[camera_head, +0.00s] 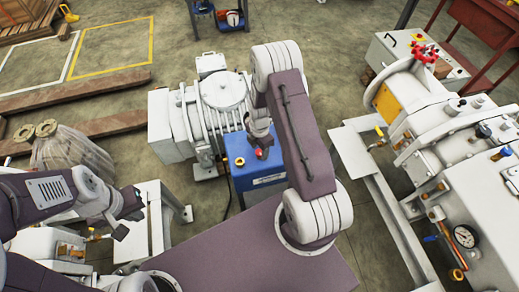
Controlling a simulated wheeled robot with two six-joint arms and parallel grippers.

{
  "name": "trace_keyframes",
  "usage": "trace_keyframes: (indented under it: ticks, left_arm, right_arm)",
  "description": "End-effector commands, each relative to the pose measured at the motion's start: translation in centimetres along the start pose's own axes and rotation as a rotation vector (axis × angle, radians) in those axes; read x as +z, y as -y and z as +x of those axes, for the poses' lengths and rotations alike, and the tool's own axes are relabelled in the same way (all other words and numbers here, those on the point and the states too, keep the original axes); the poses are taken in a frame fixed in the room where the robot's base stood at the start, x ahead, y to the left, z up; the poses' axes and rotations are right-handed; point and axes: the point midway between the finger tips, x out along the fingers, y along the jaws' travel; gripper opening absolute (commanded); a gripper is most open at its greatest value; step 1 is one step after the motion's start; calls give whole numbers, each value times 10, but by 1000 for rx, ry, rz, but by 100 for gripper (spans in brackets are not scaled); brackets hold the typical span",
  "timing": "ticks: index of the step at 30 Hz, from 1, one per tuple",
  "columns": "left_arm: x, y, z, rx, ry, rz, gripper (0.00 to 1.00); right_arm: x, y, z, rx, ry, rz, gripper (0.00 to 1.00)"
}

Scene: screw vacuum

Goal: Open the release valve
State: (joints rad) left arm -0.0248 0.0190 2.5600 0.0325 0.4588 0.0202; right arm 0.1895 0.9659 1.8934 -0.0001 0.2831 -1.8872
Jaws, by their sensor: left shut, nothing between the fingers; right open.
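No single part can be told as the release valve. My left gripper (127,214) is shut and empty at the left, near a white frame and far from these parts. My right gripper (258,128) is open, pointing down just above a blue control box (256,178) with a red knob (261,153) and a yellow button (239,161). My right arm partly hides the box; contact cannot be told.
A white ribbed pump (215,105) stands behind the blue box. A pressure gauge (465,236) is on the right machine. A white metal frame (365,180) stands between my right arm and that machine. Wooden beams (75,95) lie at the left.

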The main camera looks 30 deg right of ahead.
Motion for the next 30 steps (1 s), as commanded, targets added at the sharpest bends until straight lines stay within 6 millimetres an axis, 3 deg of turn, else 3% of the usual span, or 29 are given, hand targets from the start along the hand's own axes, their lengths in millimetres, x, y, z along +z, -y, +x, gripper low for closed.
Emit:
trace_keyframes:
  ticks: [6, 12, 30]
  left_arm:
    - [-1, 0, -8, 0, 0, 0, 0]
    - [-1, 0, -11, 0, 0, 0, 0]
    - [-1, 0, -12, 0, 0, 0, 0]
  right_arm:
    - [0, -1, -48, 5, 2, 0, 53]
    - [0, -1, -81, 3, 1, 0, 53]
    - [-1, 0, -88, 0, 0, -2, 53]
